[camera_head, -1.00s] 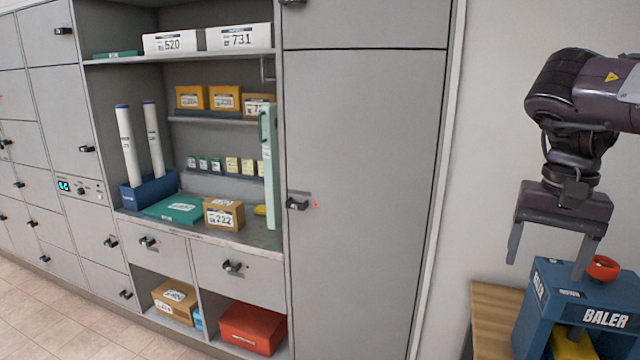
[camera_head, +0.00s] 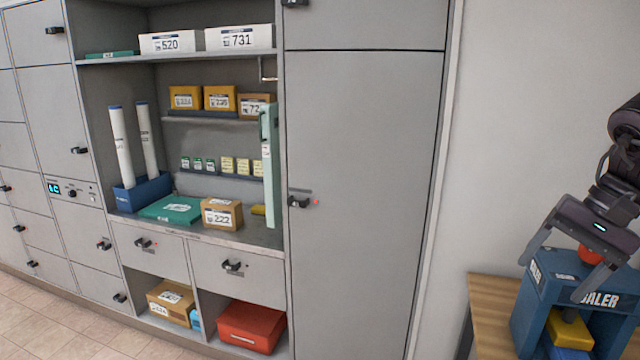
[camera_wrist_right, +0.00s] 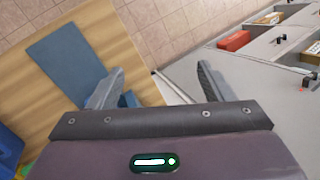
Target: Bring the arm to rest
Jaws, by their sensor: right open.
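My right gripper (camera_head: 556,272) is at the right edge of the head view, tilted, in front of the blue baler (camera_head: 540,310). Its jaws are open, with nothing between them. In the right wrist view my right gripper (camera_wrist_right: 158,85) shows both fingers spread apart above the edge of the wooden table (camera_wrist_right: 115,30). Much of my right arm is cut off by the picture's right edge. My left gripper is in neither view.
The baler has a red knob (camera_head: 590,256) and a yellow part (camera_head: 568,328), and stands on the wooden table. Grey lockers (camera_head: 365,180) and shelves with parcels fill the left and middle. A blue flat piece (camera_wrist_right: 68,62) lies on the table. Bare wall separates lockers and baler.

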